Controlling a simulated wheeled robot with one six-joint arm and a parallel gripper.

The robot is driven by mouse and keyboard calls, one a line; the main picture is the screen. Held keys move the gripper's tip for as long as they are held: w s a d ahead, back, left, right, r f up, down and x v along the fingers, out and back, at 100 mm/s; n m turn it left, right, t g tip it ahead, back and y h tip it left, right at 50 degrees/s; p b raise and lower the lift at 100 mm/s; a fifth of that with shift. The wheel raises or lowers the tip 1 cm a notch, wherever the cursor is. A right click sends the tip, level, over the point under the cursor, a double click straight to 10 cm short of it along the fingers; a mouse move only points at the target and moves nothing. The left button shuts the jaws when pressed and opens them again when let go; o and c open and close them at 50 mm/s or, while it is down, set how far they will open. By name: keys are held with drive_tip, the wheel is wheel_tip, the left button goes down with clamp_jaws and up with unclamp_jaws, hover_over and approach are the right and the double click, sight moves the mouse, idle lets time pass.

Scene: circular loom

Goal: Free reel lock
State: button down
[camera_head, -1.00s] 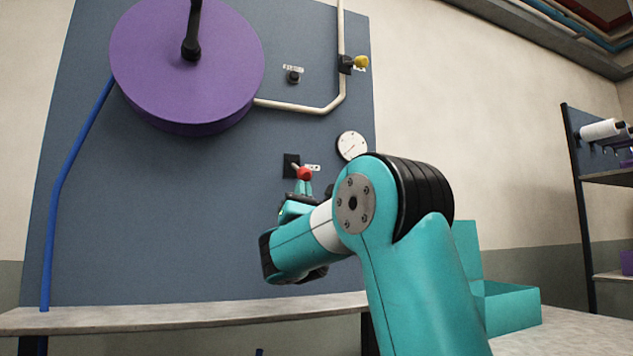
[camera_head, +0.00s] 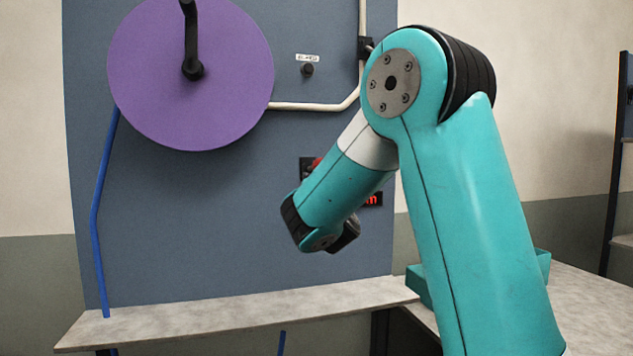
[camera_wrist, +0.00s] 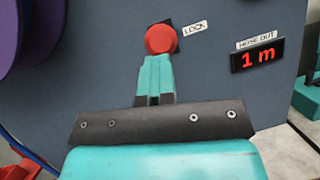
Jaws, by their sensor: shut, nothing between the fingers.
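The reel lock is a round red knob (camera_wrist: 160,39) on a dark mount, beside a label reading "LOCK" (camera_wrist: 195,28). In the head view only a sliver of the red knob (camera_head: 318,162) shows behind my arm. My gripper (camera_wrist: 155,62) is shut and empty, its teal fingertips just below the knob in the wrist view; I cannot tell whether they touch it. The fingers are hidden by my arm in the head view. The purple reel (camera_head: 225,100) with its black crank (camera_head: 190,45) is on the blue-grey panel at upper left.
A red display (camera_wrist: 259,55) under a "HOSE OUT" label reads 1 m. A blue hose (camera_head: 98,210) runs down from the reel to a grey ledge (camera_head: 240,308). A small black knob (camera_head: 307,69) and a cream pipe (camera_head: 310,106) are above. A teal box (camera_head: 420,283) stands right.

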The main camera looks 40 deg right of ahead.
drive_tip(key=shift+g+y, duration=0.3)
drive_tip(key=shift+g, duration=0.1)
drive_tip(key=r+p, duration=0.1)
drive_tip(key=p, duration=0.1)
drive_tip(key=r+p, duration=0.2)
drive_tip(key=p, duration=0.1)
drive_tip(key=r+p, duration=0.2)
drive_tip(key=p, duration=0.1)
drive_tip(key=shift+w+d, duration=0.15)
drive_tip(key=shift+w, duration=0.15)
drive_tip(key=shift+p, duration=0.3)
drive_tip(key=b+v, duration=0.9)
drive_tip(key=v, duration=0.4)
